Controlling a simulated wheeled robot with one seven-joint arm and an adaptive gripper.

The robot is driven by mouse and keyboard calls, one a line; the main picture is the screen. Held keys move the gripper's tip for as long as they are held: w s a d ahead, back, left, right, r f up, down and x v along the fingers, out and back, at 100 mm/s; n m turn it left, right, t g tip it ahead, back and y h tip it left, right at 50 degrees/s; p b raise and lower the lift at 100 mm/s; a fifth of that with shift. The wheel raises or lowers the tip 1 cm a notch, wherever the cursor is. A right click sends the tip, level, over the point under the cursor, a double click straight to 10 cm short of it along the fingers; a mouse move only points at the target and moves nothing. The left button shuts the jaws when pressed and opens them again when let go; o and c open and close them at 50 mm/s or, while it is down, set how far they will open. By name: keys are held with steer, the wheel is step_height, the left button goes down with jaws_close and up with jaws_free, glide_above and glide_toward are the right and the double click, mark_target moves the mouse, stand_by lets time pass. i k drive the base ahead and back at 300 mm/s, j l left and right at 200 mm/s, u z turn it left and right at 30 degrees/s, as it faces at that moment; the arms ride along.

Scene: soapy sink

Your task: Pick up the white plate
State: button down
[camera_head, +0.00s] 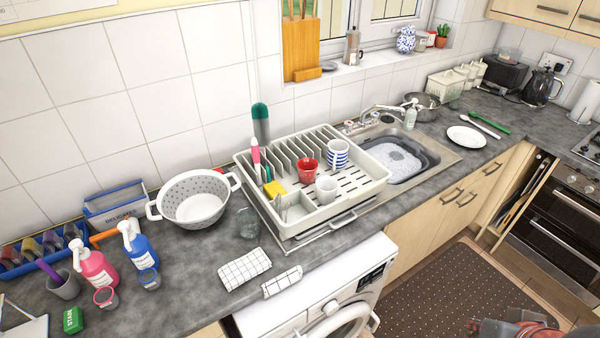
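The white plate (466,137) lies flat on the grey worktop, to the right of the sink. It looks round and empty, and nothing covers it. A grey and red part of my arm shows at the bottom right edge, over the floor mat and far from the plate. It is cut off by the frame, and I cannot make out fingertips or whether my gripper is open or shut.
The sink (440,160) holds a grey basin of soapy water (395,160). A white dish rack (362,190) with a red cup (307,172) and mugs stands left of it. A black kettle (540,88) stands behind the plate. The worktop in front of the plate is clear.

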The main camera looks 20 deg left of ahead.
mark_target(466, 136)
steer(key=i+l, duration=0.25)
steer(key=i, duration=0.25)
steer(key=i+l+z, duration=0.1)
steer(key=i, duration=0.45)
steer(key=i+l, duration=0.3)
steer(key=i, duration=0.2)
steer(key=i+l, duration=0.2)
steer(key=i, duration=0.3)
steer(key=i+l+z, duration=0.1)
steer(key=i, duration=0.45)
steer(key=i+l, duration=0.25)
steer(key=i, duration=0.25)
